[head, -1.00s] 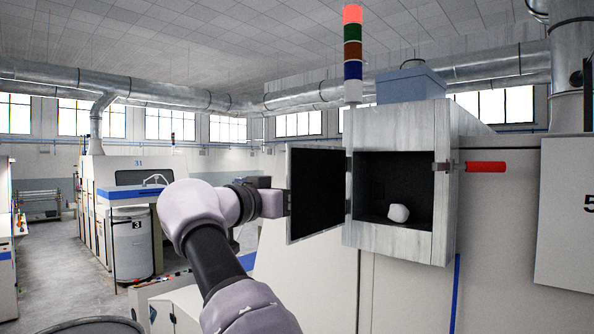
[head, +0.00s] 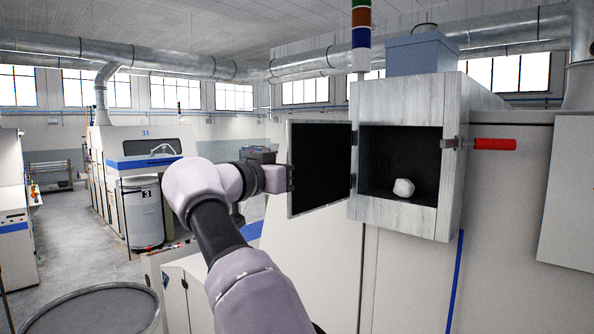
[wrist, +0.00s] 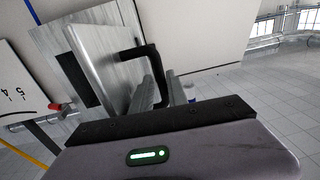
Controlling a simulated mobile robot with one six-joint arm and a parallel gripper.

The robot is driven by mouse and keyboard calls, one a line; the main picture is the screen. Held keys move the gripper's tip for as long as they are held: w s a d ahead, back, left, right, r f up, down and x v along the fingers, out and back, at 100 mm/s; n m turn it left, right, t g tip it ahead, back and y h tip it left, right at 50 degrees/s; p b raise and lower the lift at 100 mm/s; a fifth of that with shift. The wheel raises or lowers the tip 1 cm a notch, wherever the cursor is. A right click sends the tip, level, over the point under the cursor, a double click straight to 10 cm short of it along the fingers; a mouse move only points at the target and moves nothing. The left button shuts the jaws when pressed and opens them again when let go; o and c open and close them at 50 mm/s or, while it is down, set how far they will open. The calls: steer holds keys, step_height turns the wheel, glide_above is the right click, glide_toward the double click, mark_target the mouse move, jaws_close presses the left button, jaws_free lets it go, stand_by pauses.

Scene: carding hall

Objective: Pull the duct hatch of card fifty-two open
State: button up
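The duct hatch is a metal door (head: 320,168) with a dark inner face, hinged at the left side of a grey metal duct box (head: 398,108). It stands swung wide open to the left. The dark opening (head: 392,150) shows a white lump (head: 403,187) on its floor. My gripper (head: 288,179) is at the door's outer side, its tips hidden behind the door edge in the head view. In the wrist view, the black bar handle (wrist: 152,62) on the door runs down between the two grey fingers of my gripper (wrist: 160,90), which appear closed on it.
A red-handled latch (head: 493,144) sticks out right of the box. A signal tower (head: 361,30) and a blue-grey box (head: 422,53) are above. Machine 31 (head: 140,147) and a can marked 3 (head: 143,212) stand at left. A round drum (head: 100,310) is at lower left; floor shows between.

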steer(key=b+v, duration=0.3)
steer(key=v, duration=1.4)
steer(key=shift+s, duration=0.2)
